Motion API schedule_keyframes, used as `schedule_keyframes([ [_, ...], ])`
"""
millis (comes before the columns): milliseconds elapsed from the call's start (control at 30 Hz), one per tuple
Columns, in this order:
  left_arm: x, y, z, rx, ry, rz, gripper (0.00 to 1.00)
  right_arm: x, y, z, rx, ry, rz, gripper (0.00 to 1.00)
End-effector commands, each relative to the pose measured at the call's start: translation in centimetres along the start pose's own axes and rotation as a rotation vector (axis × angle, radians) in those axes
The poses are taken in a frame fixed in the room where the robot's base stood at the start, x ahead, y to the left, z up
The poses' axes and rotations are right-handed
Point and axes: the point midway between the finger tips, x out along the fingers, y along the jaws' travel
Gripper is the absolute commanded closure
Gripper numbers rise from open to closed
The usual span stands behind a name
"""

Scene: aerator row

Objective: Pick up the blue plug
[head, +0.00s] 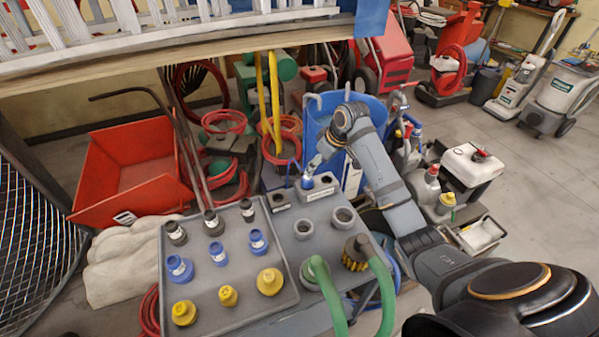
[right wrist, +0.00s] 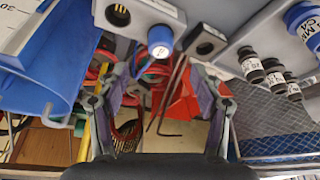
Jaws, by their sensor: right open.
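A blue plug (head: 307,182) stands in a pale grey block on the grey bench, near its far edge. In the right wrist view the blue plug (right wrist: 160,42) is at the top middle, between and beyond the fingertips. My right gripper (head: 317,162) is right at the plug in the head view. In the wrist view its fingers (right wrist: 160,88) are spread, with nothing between them. I cannot tell whether a finger touches the plug. Other blue plugs (head: 218,254) stand in the middle row of the grey tray (head: 240,312). My left gripper is not in view.
Dark plugs (head: 213,222) and yellow plugs (head: 269,282) share the tray. A dark socket block (head: 279,202) is left of the plug's block. Grey rings (head: 344,217) and green hoses (head: 327,285) are nearer. A blue bin (head: 367,107) stands behind the bench.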

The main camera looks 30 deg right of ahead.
Motion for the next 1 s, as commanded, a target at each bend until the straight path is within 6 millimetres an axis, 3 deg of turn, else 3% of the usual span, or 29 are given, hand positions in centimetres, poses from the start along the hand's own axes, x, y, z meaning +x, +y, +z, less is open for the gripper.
schedule_keyframes([
  [167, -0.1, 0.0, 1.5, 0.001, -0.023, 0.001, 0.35, 0.6, 0.0, 0.1, 0.002, -0.002, -0.001, 0.34],
  [400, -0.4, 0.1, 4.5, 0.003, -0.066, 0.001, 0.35, 4.5, 0.0, 0.1, 0.002, -0.002, -0.002, 0.34],
  [633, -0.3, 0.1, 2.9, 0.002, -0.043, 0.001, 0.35, 5.5, 0.0, 0.0, 0.001, -0.001, 0.000, 0.34],
  [767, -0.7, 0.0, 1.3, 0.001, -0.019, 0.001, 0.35, 7.4, -0.1, 0.1, 0.002, -0.003, -0.003, 0.34],
  [1000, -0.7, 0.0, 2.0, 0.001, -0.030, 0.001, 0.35, 10.4, 0.0, 0.2, 0.001, -0.001, 0.000, 0.34],
])
